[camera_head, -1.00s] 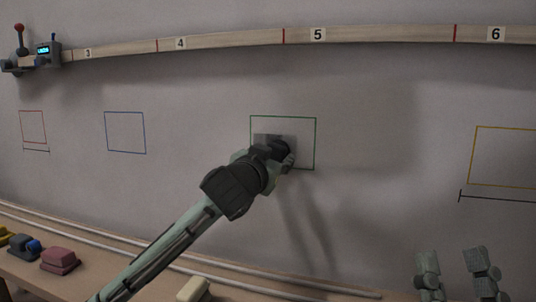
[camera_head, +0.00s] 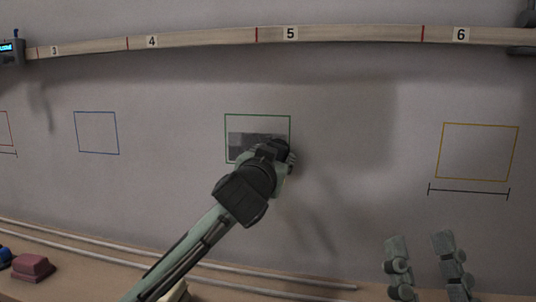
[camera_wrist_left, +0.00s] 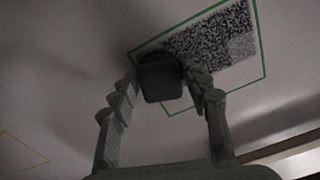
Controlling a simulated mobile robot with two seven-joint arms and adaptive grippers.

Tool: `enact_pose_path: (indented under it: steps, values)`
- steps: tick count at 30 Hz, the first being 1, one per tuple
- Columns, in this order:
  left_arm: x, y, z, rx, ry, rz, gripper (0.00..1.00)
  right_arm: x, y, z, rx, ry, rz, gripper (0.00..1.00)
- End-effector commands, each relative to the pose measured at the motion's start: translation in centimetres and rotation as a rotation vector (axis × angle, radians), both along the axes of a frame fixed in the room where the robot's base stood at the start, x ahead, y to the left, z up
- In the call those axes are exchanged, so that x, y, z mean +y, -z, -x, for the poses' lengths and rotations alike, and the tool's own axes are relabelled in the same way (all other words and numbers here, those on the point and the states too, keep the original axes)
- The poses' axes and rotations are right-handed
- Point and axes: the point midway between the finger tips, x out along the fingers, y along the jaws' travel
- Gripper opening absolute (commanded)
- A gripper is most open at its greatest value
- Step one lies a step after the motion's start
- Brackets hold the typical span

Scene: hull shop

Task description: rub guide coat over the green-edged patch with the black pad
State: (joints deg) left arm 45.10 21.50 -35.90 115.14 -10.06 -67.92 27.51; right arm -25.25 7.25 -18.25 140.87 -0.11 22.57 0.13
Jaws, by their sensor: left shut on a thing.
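The green-edged patch (camera_head: 258,117) is on the grey wall in the middle of the head view; its green outline (camera_wrist_left: 258,30) also crosses the left wrist view. Dark, speckled guide coat (camera_wrist_left: 212,38) covers part of it, a band (camera_head: 243,143) across its lower half in the head view. My left gripper (camera_head: 272,152) is at the patch's lower right. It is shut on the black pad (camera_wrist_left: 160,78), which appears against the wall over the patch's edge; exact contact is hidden. My right gripper (camera_head: 419,244), at the bottom right, has its fingers apart and looks empty.
A numbered wooden batten (camera_head: 205,40) runs across the wall above. Blue (camera_head: 97,113) and yellow (camera_head: 480,124) outlined patches flank the green one. Pale rails (camera_head: 100,255) run along the shelf below, where a pink block (camera_head: 32,267) sits. A digital device (camera_head: 10,50) is at upper left.

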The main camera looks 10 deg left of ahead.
Motion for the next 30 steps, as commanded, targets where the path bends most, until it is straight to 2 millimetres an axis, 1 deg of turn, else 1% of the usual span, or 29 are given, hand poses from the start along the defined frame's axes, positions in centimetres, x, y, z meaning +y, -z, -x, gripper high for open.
enact_pose_path:
  steps: [1, 4, 9, 13, 19, 26, 30]
  values:
    - [-0.6, 0.0, 0.0, 0.002, 0.004, 0.002, 0.21, 0.0, -0.3, 0.0, 0.0, 0.0, 0.0, 0.4]
    - [-1.5, 0.0, 0.1, 0.003, 0.003, 0.002, 0.21, 0.0, -0.6, 0.0, 0.0, 0.0, 0.0, 0.4]
    - [-2.3, 0.1, 0.1, 0.002, 0.001, 0.0, 0.21, 0.0, -0.8, 0.0, 0.0, 0.0, 0.0, 0.4]
    - [-2.3, -0.5, 0.1, 0.001, 0.001, 0.0, 0.21, 0.0, -1.3, 0.0, 0.0, 0.0, 0.0, 0.4]
    - [-2.2, -2.1, 0.1, 0.0, 0.0, 0.001, 0.21, 0.0, -2.9, 0.0, 0.0, 0.0, 0.0, 0.4]
    - [-1.7, -2.1, 0.1, 0.001, 0.001, 0.0, 0.21, 0.0, -3.1, 0.0, 0.0, 0.0, 0.0, 0.4]
    - [-0.6, -2.3, 0.0, 0.002, -0.001, -0.001, 0.21, 0.0, -3.7, 0.0, 0.0, 0.0, 0.0, 0.4]
